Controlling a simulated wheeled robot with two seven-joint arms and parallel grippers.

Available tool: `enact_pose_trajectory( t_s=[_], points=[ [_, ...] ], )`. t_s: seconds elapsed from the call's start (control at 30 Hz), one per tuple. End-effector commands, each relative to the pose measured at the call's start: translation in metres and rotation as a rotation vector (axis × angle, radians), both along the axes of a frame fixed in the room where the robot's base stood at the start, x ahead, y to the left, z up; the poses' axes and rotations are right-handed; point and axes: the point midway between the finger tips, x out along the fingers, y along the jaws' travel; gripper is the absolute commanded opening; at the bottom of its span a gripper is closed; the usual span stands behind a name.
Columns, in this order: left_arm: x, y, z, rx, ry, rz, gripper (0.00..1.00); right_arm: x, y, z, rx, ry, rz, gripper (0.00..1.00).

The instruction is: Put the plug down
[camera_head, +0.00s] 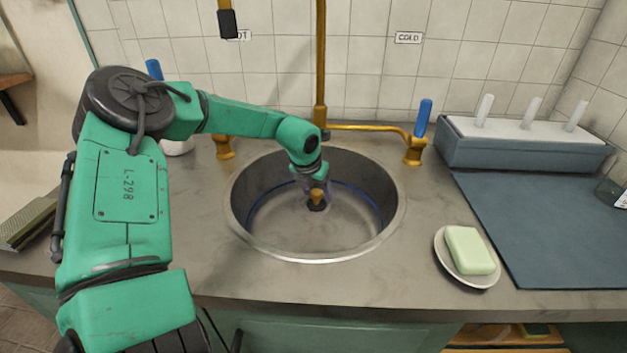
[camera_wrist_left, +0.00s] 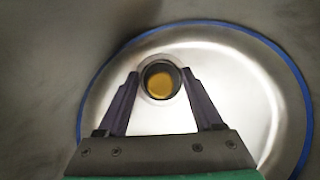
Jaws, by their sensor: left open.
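The plug, a round brass-coloured piece with a dark rim, shows in the head view (camera_head: 317,197) and, from above, in the left wrist view (camera_wrist_left: 161,85). It is at the drain in the middle of the round steel sink (camera_head: 262,215). My left gripper (camera_head: 315,190) reaches down into the sink over the plug. In the wrist view its two dark purple fingers (camera_wrist_left: 160,78) are apart, one on each side of the plug, with a gap to it. I cannot tell exactly how deep the plug sits. My right gripper is not in view.
A green soap bar (camera_head: 469,250) lies on a white dish (camera_head: 442,258) right of the sink. A blue-grey mat (camera_head: 545,230) and a rack (camera_head: 520,147) with white pegs are farther right. A brass pipe (camera_head: 320,60) rises behind the sink, with blue-handled taps (camera_head: 422,118).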

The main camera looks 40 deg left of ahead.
Motion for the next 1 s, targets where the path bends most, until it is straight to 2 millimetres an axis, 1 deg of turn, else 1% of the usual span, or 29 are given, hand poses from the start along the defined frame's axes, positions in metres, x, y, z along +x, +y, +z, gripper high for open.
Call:
enact_pose_trajectory(
  t_s=[0.03,0.17,0.3,0.4,0.5,0.67,0.83,1.0],
  points=[
    [-0.001,-0.001,0.009,-0.001,-0.003,-0.001,0.68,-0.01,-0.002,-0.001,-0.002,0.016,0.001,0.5],
    [-0.011,-0.004,0.034,-0.002,-0.007,0.0,0.68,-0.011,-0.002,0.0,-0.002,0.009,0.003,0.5],
    [-0.024,-0.007,0.067,0.0,-0.007,-0.001,0.68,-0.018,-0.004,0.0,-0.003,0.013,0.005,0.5],
    [-0.033,-0.009,0.088,0.0,-0.006,-0.001,0.68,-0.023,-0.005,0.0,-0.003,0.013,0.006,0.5],
    [-0.039,-0.011,0.102,0.001,-0.004,0.0,0.68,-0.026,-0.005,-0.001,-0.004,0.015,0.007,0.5],
    [-0.044,-0.012,0.111,0.0,0.0,0.0,0.68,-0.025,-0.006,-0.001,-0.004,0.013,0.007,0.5],
    [-0.044,-0.012,0.111,0.0,0.001,0.0,0.68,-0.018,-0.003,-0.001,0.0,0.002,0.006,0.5],
    [-0.044,-0.012,0.111,0.0,0.0,0.0,0.68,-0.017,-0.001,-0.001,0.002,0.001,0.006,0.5]
  ],
)
